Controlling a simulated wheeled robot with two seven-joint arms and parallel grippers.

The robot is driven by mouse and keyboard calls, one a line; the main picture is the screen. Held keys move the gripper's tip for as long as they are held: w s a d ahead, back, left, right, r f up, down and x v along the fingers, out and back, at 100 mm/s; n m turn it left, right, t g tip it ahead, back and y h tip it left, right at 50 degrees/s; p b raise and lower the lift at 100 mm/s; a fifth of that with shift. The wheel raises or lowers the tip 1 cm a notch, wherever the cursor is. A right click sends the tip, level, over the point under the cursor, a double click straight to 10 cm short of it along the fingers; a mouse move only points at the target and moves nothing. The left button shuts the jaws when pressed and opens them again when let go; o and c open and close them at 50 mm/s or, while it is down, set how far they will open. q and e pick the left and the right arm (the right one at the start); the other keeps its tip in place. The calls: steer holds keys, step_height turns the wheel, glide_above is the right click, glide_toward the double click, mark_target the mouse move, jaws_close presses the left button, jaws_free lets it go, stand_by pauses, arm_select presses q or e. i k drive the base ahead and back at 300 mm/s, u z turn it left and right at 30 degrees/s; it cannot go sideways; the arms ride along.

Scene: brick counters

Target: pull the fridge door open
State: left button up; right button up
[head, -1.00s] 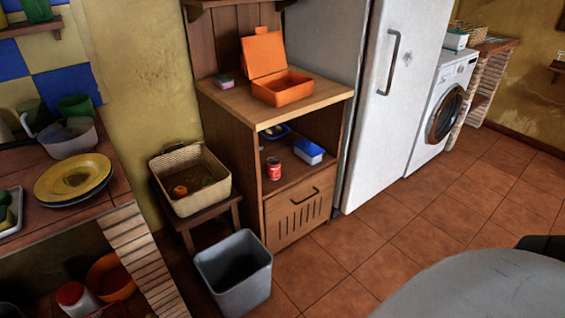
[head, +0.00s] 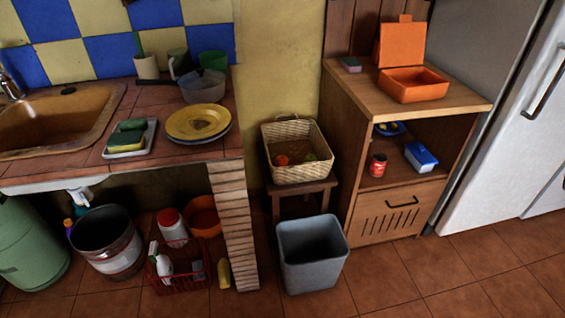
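The white fridge (head: 497,150) stands at the right edge of the head view. Its door looks shut. A grey bar handle (head: 546,82) runs up the door near the right edge of the picture. The right part of the fridge is cut off by the frame. Neither of my grippers is in view.
A wooden cabinet (head: 357,200) with an open orange box (head: 414,85) on top stands left of the fridge. A grey bin (head: 312,255) and a basket (head: 297,150) on a stool are left of it. A tiled sink counter (head: 100,165) fills the left. Floor (head: 455,275) before the fridge is clear.

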mark_target(523, 147)
steer(key=z, duration=1.4)
steer(key=i, duration=0.6)
steer(key=z, duration=0.05)
